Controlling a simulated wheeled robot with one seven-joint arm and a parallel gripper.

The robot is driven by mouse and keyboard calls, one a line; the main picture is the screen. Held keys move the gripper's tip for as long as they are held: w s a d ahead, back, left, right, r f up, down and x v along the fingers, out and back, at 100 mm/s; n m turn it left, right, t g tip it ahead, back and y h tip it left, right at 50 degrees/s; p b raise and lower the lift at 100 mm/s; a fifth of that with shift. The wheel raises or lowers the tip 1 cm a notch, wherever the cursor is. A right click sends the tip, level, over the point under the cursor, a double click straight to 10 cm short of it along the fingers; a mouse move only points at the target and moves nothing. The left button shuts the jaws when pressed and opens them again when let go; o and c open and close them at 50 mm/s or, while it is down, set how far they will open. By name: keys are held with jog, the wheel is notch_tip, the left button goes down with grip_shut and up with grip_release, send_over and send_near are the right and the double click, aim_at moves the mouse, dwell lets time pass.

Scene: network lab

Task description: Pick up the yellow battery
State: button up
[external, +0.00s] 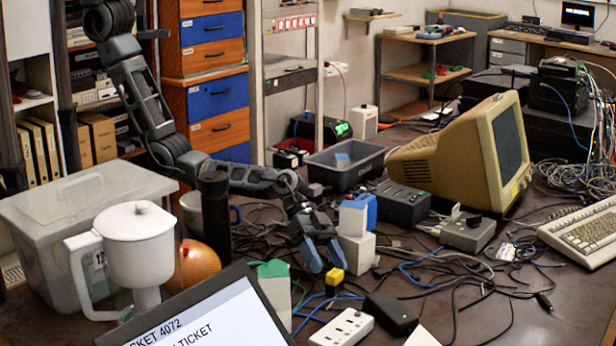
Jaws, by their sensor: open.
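A small block, yellow on top (334,276) and darker below, stands on the dark table; I take it as the yellow battery. My gripper (325,258) points down just above and behind it in the external view. Its two blue fingertips are apart and nothing shows held between them. The right fingertip comes down very close to the top of the battery; I cannot tell whether they touch.
A white power strip (343,328), a black adapter (390,313) and loose cables lie in front. White boxes (356,250) stand right of my gripper, and a green-and-white carton (274,285) stands left. A tilted screen (205,318) fills the near edge.

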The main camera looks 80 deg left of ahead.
aim_at(332, 272)
jog(key=shift+x, duration=2.4)
jog(key=c, duration=0.8)
